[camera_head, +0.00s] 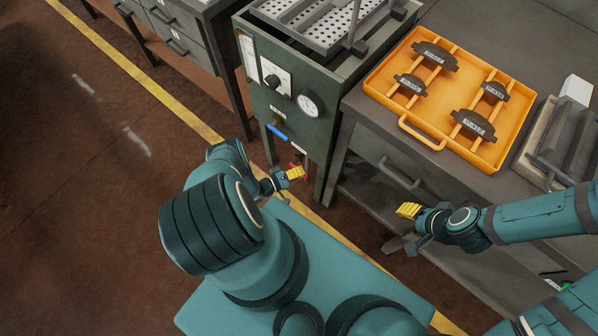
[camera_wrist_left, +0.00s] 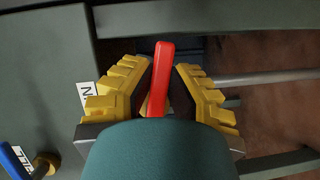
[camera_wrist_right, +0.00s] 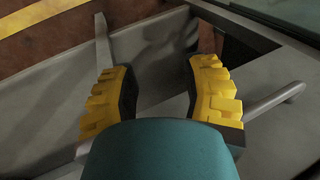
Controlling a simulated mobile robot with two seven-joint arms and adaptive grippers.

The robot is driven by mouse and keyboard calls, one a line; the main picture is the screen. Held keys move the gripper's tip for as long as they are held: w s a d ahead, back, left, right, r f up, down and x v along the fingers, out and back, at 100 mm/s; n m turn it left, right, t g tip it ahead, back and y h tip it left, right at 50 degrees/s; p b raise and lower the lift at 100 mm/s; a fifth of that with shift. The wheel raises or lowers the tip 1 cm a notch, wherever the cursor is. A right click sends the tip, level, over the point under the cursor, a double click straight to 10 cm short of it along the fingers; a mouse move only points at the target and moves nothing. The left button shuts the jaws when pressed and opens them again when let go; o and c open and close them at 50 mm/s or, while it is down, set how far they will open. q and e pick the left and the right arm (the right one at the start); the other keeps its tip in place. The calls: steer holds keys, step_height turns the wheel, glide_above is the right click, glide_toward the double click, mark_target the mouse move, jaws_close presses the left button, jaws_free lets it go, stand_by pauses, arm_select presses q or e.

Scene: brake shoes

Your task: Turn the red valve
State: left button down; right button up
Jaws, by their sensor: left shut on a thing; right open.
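The red valve (camera_head: 304,179) is low on the front of the green machine, mostly hidden behind my left gripper (camera_head: 294,173) in the head view. In the left wrist view its red handle (camera_wrist_left: 159,80) stands between the yellow fingers of my left gripper (camera_wrist_left: 163,70), which is shut on it. My right gripper (camera_head: 408,210) is open and empty in front of the grey workbench. In the right wrist view, the fingers of my right gripper (camera_wrist_right: 158,72) are wide apart with nothing between them.
A blue handle (camera_head: 278,132) is on the green machine (camera_head: 323,85), above and left of the red valve; it also shows in the left wrist view (camera_wrist_left: 14,163). A gauge (camera_head: 310,103) is higher up. An orange tray (camera_head: 410,129) with several brake shoes lies on the workbench (camera_head: 350,101).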

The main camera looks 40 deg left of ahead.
arm_select(q)
steer(key=shift+d+r+n+t+h, duration=0.1)
steer(key=shift+r+n+t+h, duration=0.35)
steer(key=shift+n, duration=0.65)
steer(key=shift+w+r, duration=0.1)
steer(key=shift+r, duration=0.05)
steer(key=c, duration=0.9)
jaws_free()
steer(key=shift+c, duration=0.2)
steer(key=v, duration=1.2)
